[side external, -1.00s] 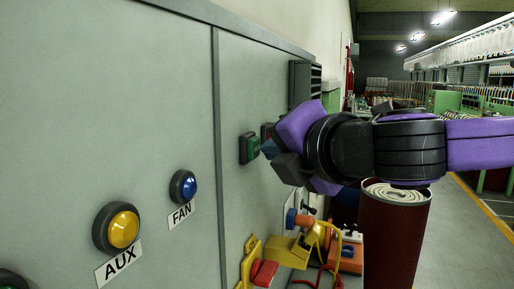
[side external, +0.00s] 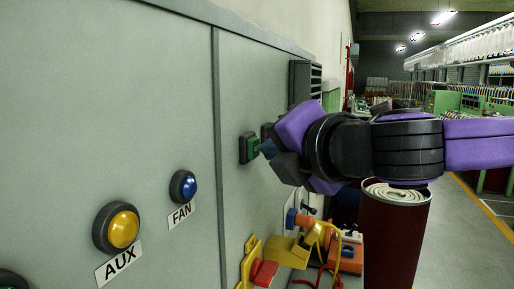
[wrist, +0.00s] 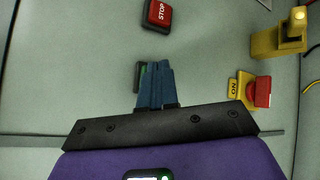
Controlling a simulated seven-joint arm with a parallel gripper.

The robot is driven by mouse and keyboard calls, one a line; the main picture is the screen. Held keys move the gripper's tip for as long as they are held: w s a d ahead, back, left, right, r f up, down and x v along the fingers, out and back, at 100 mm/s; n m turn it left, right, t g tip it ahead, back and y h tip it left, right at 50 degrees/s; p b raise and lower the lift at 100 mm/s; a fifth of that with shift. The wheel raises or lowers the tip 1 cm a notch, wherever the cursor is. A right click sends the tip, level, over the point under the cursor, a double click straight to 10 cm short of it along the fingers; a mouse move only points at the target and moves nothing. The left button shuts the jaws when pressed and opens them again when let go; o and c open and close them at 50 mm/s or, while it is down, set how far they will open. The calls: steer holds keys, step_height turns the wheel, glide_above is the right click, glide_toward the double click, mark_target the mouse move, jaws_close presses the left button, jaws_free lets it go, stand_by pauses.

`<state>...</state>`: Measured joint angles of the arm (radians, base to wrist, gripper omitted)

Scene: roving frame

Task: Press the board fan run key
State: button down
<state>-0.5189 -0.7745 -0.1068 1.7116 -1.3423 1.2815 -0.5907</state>
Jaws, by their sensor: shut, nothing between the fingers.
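A green key (side external: 250,148) in a dark square housing sits on the grey board, and I take it for the run key. In the wrist view the green key (wrist: 139,78) is mostly hidden behind my fingers. My gripper (side external: 267,149) is shut and empty, its blue fingertips pointing at the board right by the green key. In the wrist view my gripper (wrist: 155,66) shows the fingers together over the key's right part. I cannot tell whether they touch it. A blue lamp or button (side external: 184,187) labelled FAN is on the panel to the left.
A red STOP key (wrist: 158,13) is close by on the board. A yellow and red ON switch (wrist: 255,90) and a yellow device (wrist: 280,40) with cables are to the right. A yellow AUX button (side external: 122,229) is at left. A dark red drum (side external: 394,235) stands below my arm.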

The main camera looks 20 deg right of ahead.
steer(key=shift+s+d, duration=0.4)
steer(key=shift+s, duration=0.05)
steer(key=s+d, duration=0.3)
steer(key=shift+s+d, duration=0.3)
stand_by(0.4)
stand_by(0.6)
steer(key=s+d+f+m+g, duration=0.15)
steer(key=d+f+g, duration=0.35)
steer(key=f, duration=0.5)
steer(key=s+d+f+m+g, duration=0.1)
steer(key=d+f+m+g, duration=0.15)
steer(key=d+f, duration=0.5)
steer(key=s+d+f+m+g, duration=0.7)
steer(key=s+d+f, duration=0.3)
steer(key=s+f, duration=0.4)
steer(key=shift+s+m+g, duration=0.35)
steer(key=shift+s+m, duration=0.1)
steer(key=shift+m, duration=0.05)
